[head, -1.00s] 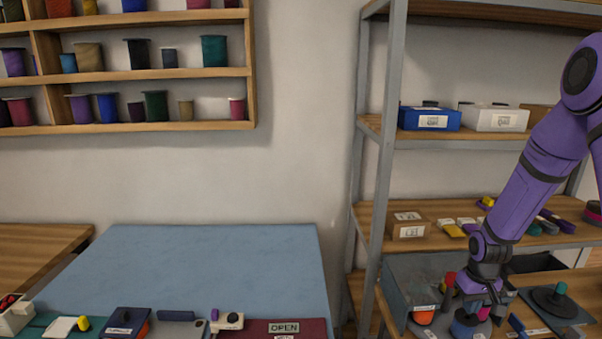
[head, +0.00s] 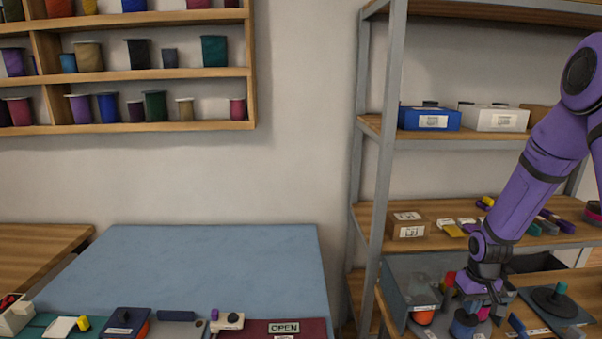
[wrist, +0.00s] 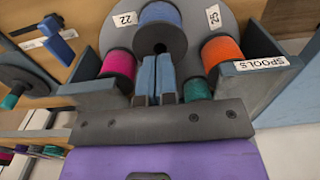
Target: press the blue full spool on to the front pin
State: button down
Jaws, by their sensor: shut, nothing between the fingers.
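The blue spool (wrist: 160,25) has a dark flange with a round centre hole and sits on a grey round plate (wrist: 195,12) in the wrist view. It also shows below my gripper in the head view (head: 464,326). My gripper (wrist: 157,62) is shut and empty, its light blue fingertips just in front of the blue spool's near flange. I cannot tell whether they touch it. In the head view my gripper (head: 483,300) is low over the spool holder. The front pin is not clearly visible, and I cannot tell how the spool sits on it.
A magenta spool (wrist: 118,65) stands left of my fingers. An orange spool (wrist: 222,52) and a green one (wrist: 197,88) are on the right. Grey walls, one with a SPOOLS label (wrist: 262,63), flank them closely. A dark disc with a post (head: 555,300) lies right.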

jog(key=shift+f, duration=1.15)
dwell(0.4)
notch_tip(320, 180, up, 8)
dwell(1.2)
jog(key=s+a+r+t, duration=0.1)
jog(key=s+a+r, duration=0.15)
jog(key=r, duration=0.45)
jog(key=s+a+r+t+h, duration=0.1)
jog(key=s+a+r, duration=0.15)
jog(key=r, duration=0.45)
jog(key=s+a+r, duration=0.2)
jog(key=s+r, duration=0.2)
jog(key=r, duration=0.4)
jog(key=s+a+r+t, duration=0.1)
jog(key=s+a+r, duration=0.1)
jog(key=s, duration=0.3)
jog(key=s+a+r+t, duration=0.1)
jog(key=s+a+r, duration=0.1)
jog(key=s+r, duration=0.2)
jog(key=s+a+r+t+y, duration=0.1)
jog(key=s+a+r, duration=0.1)
jog(key=s, duration=0.6)
jog(key=shift+s+r, duration=0.25)
jog(key=shift+r, duration=0.45)
